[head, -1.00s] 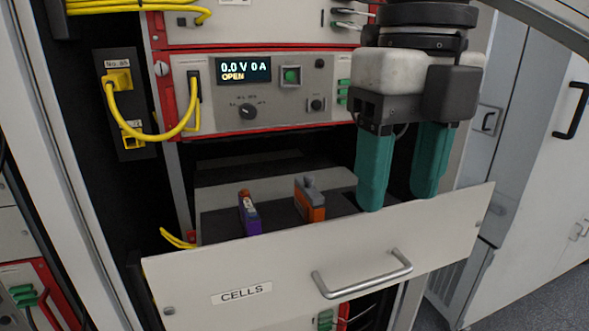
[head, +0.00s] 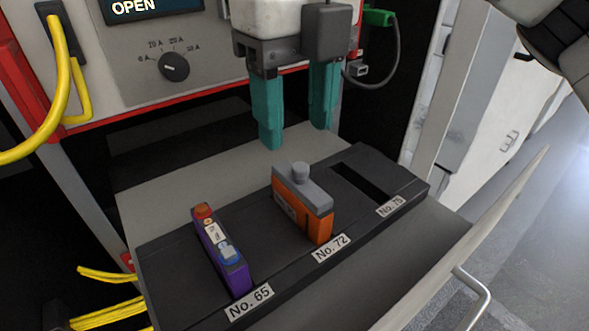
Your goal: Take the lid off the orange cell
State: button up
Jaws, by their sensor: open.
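The orange cell (head: 301,217) stands upright in the black holder (head: 190,262), in the slot labelled No. 72. A grey lid (head: 311,190) with a round knob (head: 300,172) covers its top. My gripper (head: 296,142) has two teal fingers pointing down, apart and with nothing between them. It is above and behind the orange cell in the head view, not touching it.
A purple cell (head: 222,255) stands in slot No. 65 to the left. Slot No. 75 (head: 362,182) on the right is empty. The open drawer's front (head: 480,245) rises at the right. Yellow cables (head: 105,310) lie at lower left. The cycler panel (head: 160,62) stands behind.

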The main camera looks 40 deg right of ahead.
aim_at(300, 166)
jog(key=shift+f, duration=0.9)
jog(key=shift+s+d+f+p, duration=0.1)
jog(key=shift+f+p, duration=0.3)
jog(key=shift+f, duration=1)
jog(key=shift+d+f+p, duration=0.1)
jog(key=shift+f+p, duration=0.3)
jog(key=shift+f, duration=0.95)
grip_shut()
